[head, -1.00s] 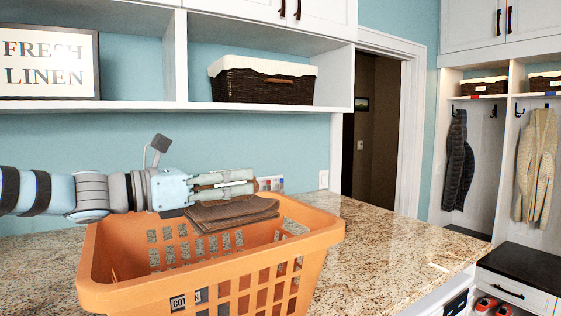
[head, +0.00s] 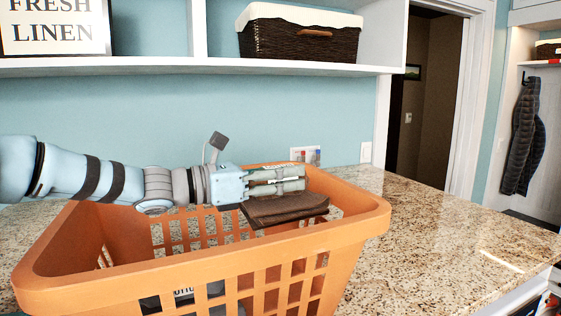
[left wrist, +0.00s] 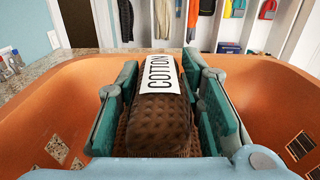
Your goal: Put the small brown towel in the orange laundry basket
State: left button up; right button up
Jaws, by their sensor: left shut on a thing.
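The orange laundry basket (head: 315,232) stands at the front of the head view, and its walls fill both sides of the left wrist view (left wrist: 262,85). My left gripper (head: 285,180) is at the basket's back right, level with the rim. It is shut on the small brown towel (head: 287,210), which is folded and sits just below the fingers, over the basket's opening. In the left wrist view the towel (left wrist: 160,125) lies between the two fingers, with a white COTTON label at its far end. Whether it touches the basket is unclear. My right gripper is out of view.
The granite counter (head: 430,225) is clear to the right of the basket. A white shelf (head: 180,68) runs above the arm, with a dark wicker basket (head: 290,42) and a FRESH LINEN sign (head: 55,27) on it. A doorway opens at the back right.

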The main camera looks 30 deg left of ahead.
pick_arm(q)
jog(key=shift+w+d+f, duration=0.1)
jog(key=shift+w+f, duration=0.1)
jog(key=shift+w, duration=0.05)
jog(key=shift+s+r, duration=0.15)
jog(key=shift+s, duration=0.2)
jog(key=o, duration=1.3)
jog(key=shift+s+r, duration=0.25)
jog(key=shift+s, duration=0.35)
jog(key=shift+s+r, duration=0.2)
jog(key=shift+s, duration=0.35)
jog(key=shift+o, duration=0.3)
jog(key=shift+w+f, duration=0.1)
jog(key=shift+w, duration=0.1)
jog(key=shift+w+f, duration=0.2)
jog(key=shift+w, duration=0.25)
jog(key=shift+r, duration=0.25)
notch_tip(320, 180, up, 12)
jog(key=p, duration=0.6)
jog(key=shift+s, duration=0.25)
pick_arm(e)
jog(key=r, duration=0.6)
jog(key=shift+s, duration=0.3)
pick_arm(q)
jog(key=shift+w+f, duration=0.1)
jog(key=shift+f, duration=0.05)
